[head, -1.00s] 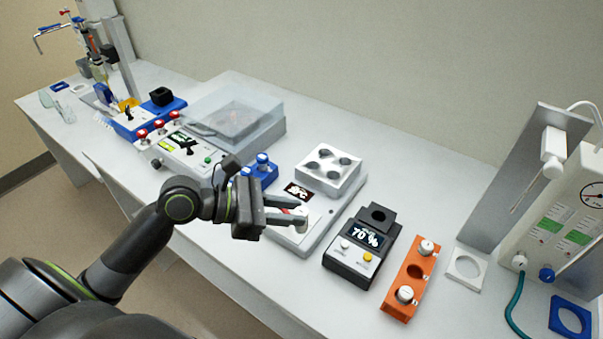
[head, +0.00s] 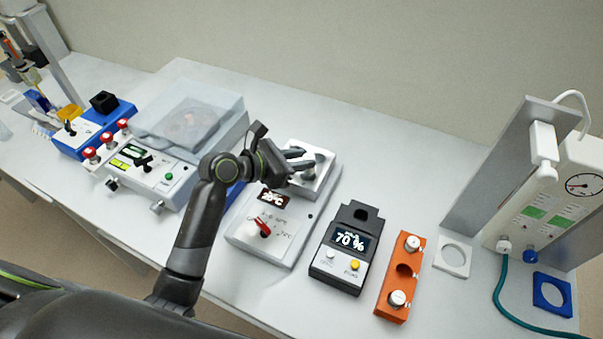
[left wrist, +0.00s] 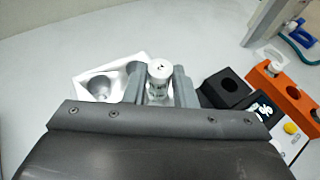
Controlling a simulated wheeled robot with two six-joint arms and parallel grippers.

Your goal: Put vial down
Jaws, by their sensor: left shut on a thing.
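The vial (left wrist: 159,75) has a white cap and a clear body with a printed label. In the left wrist view it stands between the two grey fingers of my left gripper (left wrist: 159,90), which is shut on it. The vial is over the white block with round wells (left wrist: 99,86); I cannot tell whether its bottom is inside a well. In the head view my left gripper (head: 297,166) is at the white block (head: 322,172) on the heater device (head: 285,235) and hides most of the vial. My right gripper is not in view.
Right of the heater stand a black meter reading 70 % (head: 343,248) and an orange rack (head: 398,277) with white-capped vials. A white ring holder (head: 452,257) lies further right. A clear-lidded device (head: 192,115) stands to the left. The bench behind the block is bare.

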